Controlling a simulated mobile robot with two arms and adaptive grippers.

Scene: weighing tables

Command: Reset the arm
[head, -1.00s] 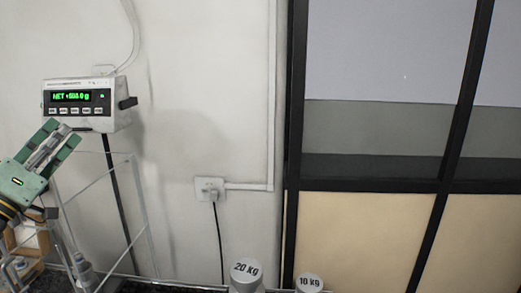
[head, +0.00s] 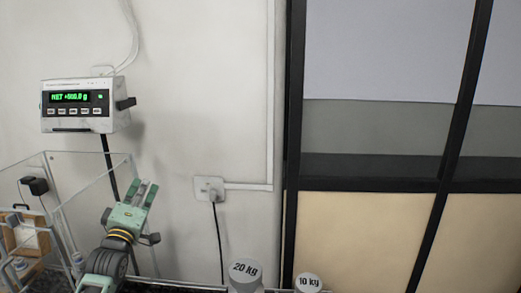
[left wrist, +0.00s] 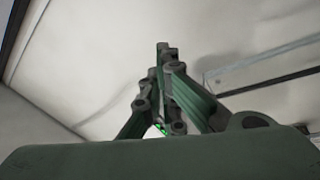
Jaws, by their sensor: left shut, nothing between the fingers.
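My left gripper (head: 143,191) is in the lower left of the head view, pointing up in front of the wall and the clear box. In the left wrist view its fingers (left wrist: 163,52) come together at the tips, shut with nothing held. Part of the green readout shows behind the finger linkage there. My right gripper is not in either view.
A weighing display (head: 86,105) with green digits is on the wall at left. A clear-walled box (head: 90,157) stands below it, with a wooden object (head: 22,240) inside. Weights marked 20 kg (head: 246,270) and 10 kg (head: 308,283) stand at the bottom. A wall socket (head: 209,189) is at centre.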

